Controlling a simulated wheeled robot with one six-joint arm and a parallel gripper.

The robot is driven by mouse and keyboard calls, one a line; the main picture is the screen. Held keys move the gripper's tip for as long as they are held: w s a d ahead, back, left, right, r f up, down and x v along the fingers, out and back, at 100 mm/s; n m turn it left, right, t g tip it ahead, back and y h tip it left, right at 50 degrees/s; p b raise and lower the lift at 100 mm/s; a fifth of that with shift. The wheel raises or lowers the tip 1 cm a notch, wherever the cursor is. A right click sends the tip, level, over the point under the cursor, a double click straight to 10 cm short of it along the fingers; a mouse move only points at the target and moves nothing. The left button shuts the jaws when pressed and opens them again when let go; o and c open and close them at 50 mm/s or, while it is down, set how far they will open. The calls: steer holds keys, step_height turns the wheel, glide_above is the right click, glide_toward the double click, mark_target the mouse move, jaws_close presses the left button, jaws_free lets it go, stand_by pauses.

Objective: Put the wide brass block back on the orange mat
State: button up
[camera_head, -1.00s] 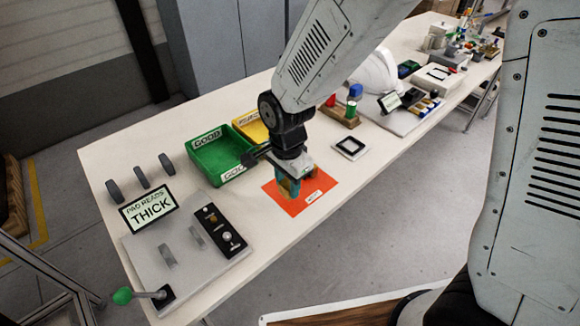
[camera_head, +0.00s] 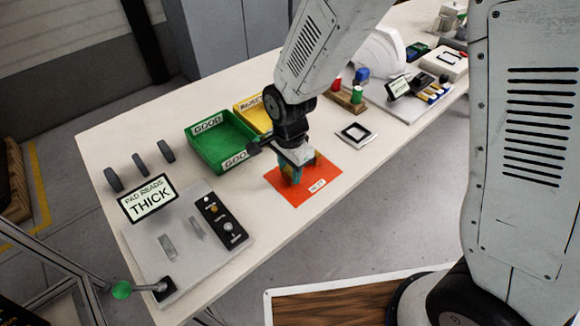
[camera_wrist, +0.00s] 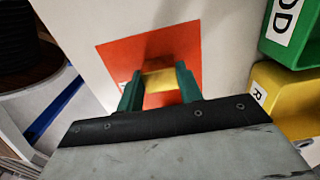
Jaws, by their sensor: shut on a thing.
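The orange mat (camera_head: 322,180) lies flat on the white table, right of the green tray. My gripper (camera_head: 292,174) is over the left part of the mat, pointing down. In the wrist view my gripper (camera_wrist: 160,88) has its two green fingers shut on the brass block (camera_wrist: 160,80), one finger on each side. The orange mat (camera_wrist: 118,58) lies behind and below the block in that view. In the head view my fingers mostly hide the block. I cannot tell whether the block touches the mat or is just above it.
The green GOOD tray (camera_head: 206,150) and the yellow tray (camera_head: 252,112) stand close left of and behind my gripper. A black-framed square (camera_head: 356,134) lies beyond the mat. A panel with a sign reading THICK (camera_head: 148,198) is at the left. The table's front edge is close to the mat.

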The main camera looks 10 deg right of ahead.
mark_target(290, 171)
steer(key=o, duration=1.2)
steer(key=shift+r, duration=0.1)
step_height(290, 171, up, 12)
steer(key=shift+r, duration=0.1)
steer(key=s+d+r+n, duration=0.5)
steer(key=s+d+r, duration=0.2)
steer(key=d+r, duration=0.4)
steer(key=shift+s+d+r+n+t, duration=0.3)
steer(key=shift+s+d+n, duration=0.75)
steer(key=shift+s+d, duration=0.85)
steer(key=shift+s+d+r+n+t, duration=0.1)
steer(key=shift+s+d+r+n, duration=0.35)
steer(key=shift+s+d+n, duration=1.3)
steer(key=shift+s+d+r+n+t, duration=0.3)
steer(key=shift+s+d, duration=0.95)
steer(key=shift+s, duration=1.4)
